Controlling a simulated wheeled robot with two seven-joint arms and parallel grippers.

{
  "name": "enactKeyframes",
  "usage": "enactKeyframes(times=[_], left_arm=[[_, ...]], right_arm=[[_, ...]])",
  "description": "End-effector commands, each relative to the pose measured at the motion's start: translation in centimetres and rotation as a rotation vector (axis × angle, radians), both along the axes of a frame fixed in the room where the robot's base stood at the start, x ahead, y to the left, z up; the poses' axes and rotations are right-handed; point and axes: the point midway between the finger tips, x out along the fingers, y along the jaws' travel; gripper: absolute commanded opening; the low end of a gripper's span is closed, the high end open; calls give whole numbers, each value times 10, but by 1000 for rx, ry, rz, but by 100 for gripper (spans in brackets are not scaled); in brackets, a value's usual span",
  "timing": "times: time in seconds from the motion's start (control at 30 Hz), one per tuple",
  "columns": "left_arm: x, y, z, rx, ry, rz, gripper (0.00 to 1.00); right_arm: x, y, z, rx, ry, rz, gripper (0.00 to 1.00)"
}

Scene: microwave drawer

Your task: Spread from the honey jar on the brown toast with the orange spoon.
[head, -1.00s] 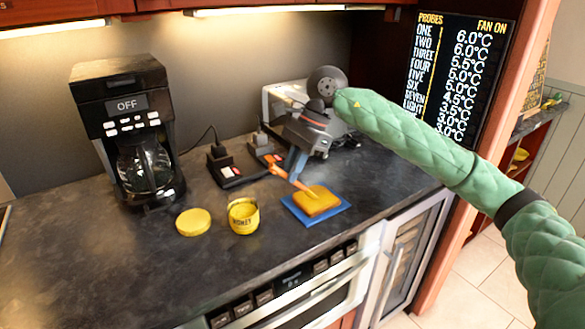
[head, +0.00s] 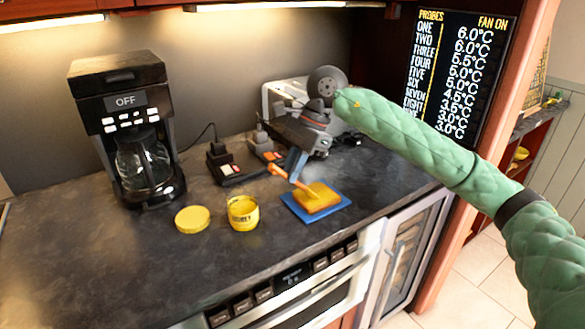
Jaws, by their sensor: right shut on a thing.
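The brown toast (head: 325,203) lies on a blue square plate (head: 339,208) near the counter's front edge, with a yellow layer on its top. The open honey jar (head: 243,214) is yellow and stands to the left of the plate. My right gripper (head: 293,165) is shut on the orange spoon (head: 283,174), whose handle end sticks out to the left. The spoon slants down to the right, with its tip at the top of the toast. Whether the tip touches the toast is hard to tell. My left gripper is not in view.
A yellow lid (head: 193,219) lies left of the jar. A black coffee maker (head: 123,125) stands at the back left. Black outlet boxes (head: 222,165) with cords lie behind the jar, and a toaster (head: 280,97) stands behind my right gripper. The front left counter (head: 95,260) is clear.

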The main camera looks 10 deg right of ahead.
Motion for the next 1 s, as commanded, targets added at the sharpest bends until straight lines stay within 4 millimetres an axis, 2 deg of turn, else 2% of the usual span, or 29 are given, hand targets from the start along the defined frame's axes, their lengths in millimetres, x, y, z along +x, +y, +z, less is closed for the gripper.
enactKeyframes(times=[1.0], left_arm=[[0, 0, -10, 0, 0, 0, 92]], right_arm=[[0, 0, -10, 0, 0, 0, 0]])
